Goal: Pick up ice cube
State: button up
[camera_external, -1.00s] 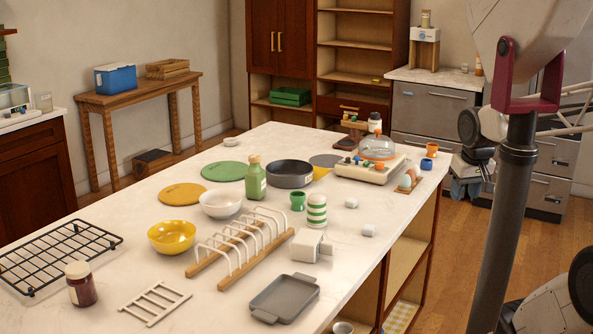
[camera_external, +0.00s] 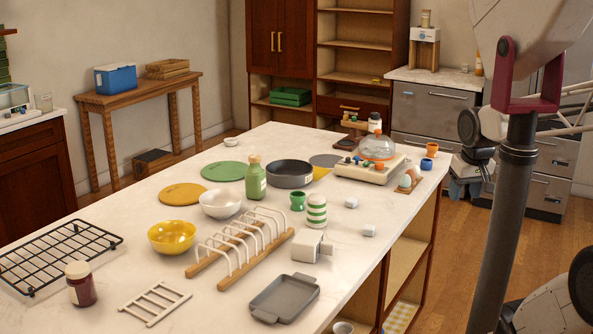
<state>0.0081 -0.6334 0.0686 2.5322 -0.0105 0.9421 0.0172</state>
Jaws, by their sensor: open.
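Two small whitish cubes that look like ice cubes lie apart on the white countertop: one ice cube (camera_external: 351,202) is right of the green-striped cup, and another ice cube (camera_external: 369,230) is nearer the counter's right edge. At this size I cannot tell their material for sure. Nothing touches either cube. Parts of my arm show at the right side, beyond the counter edge, but my gripper's fingers cannot be made out.
A green-striped cup (camera_external: 316,211), a small green cup (camera_external: 297,201) and a white block-like item (camera_external: 307,245) stand left of the cubes. A wooden rack with white wires (camera_external: 236,252), a grey tray (camera_external: 284,299) and a domed appliance (camera_external: 371,168) are nearby. A dark post (camera_external: 505,220) rises at the right.

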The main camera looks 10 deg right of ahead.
jog(key=shift+o, duration=1)
jog(key=m+g, duration=0.3)
jog(key=m, duration=0.3)
send_over(370, 226)
jog(key=f, duration=1.1)
jog(key=shift+s+d+f, duration=0.1)
jog(key=shift+s+d, duration=0.2)
jog(key=shift+w+a+f, duration=0.35)
jog(key=shift+f, duration=0.15)
